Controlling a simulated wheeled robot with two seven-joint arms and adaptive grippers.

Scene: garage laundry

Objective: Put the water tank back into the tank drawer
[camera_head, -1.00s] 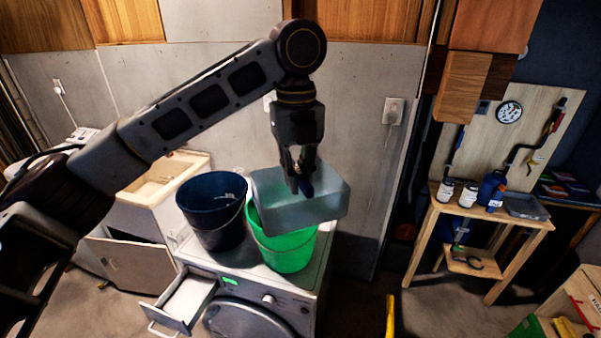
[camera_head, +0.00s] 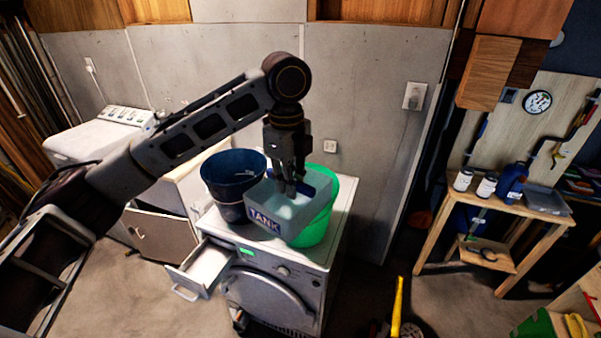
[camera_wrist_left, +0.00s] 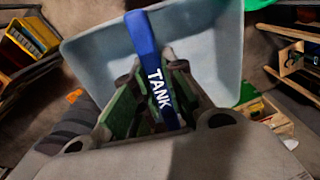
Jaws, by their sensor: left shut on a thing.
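The water tank (camera_head: 282,228) is a pale grey-blue box with a blue TANK label on its front. My left gripper (camera_head: 291,188) is shut on its blue handle and holds it from above, in front of the green bucket. In the left wrist view the gripper (camera_wrist_left: 155,105) grips the blue handle (camera_wrist_left: 142,40), and the open tank (camera_wrist_left: 205,55) spreads around it. The tank drawer (camera_head: 205,268) is pulled out at the upper left of the white machine's front, below and left of the tank. It looks empty. My right gripper is not in view.
The white machine (camera_head: 268,290) carries a dark blue bucket (camera_head: 228,180) and a green bucket (camera_head: 325,215) on top, close to the tank. A workbench (camera_head: 500,205) with bottles stands at the right. The floor before the drawer looks clear.

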